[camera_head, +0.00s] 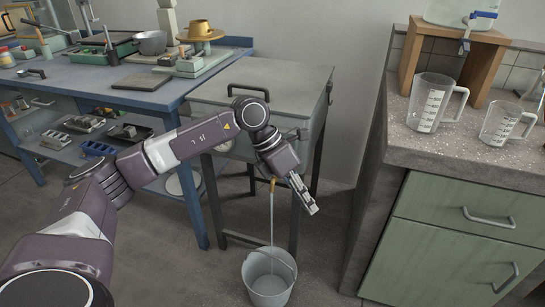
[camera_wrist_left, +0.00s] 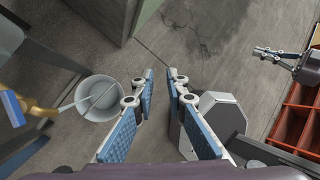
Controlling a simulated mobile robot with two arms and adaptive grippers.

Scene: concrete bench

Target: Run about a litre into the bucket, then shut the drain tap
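The drain tap (camera_head: 272,185), brass-coloured, hangs below the grey steel tank (camera_head: 280,85) on legs. In the left wrist view the tap (camera_wrist_left: 36,111) shows a blue handle (camera_wrist_left: 12,108) at the left edge. A thin pale stream (camera_head: 272,220) runs from it into the grey bucket (camera_head: 262,289) on the floor; the bucket also shows in the left wrist view (camera_wrist_left: 88,112). The water level is not clear. My left gripper (camera_head: 308,205) is empty beside the tap, not touching it, its blue-padded fingers (camera_wrist_left: 161,76) apart. My right gripper (camera_wrist_left: 258,52) shows small; its opening is unclear.
Measuring jugs (camera_head: 428,105) stand on the stone counter (camera_head: 455,155) over green drawers (camera_head: 450,235) at right. A blue workbench (camera_head: 150,97) with tools and pans is at left. An orange-red crate (camera_wrist_left: 292,125) shows in the left wrist view. Floor around the bucket is clear.

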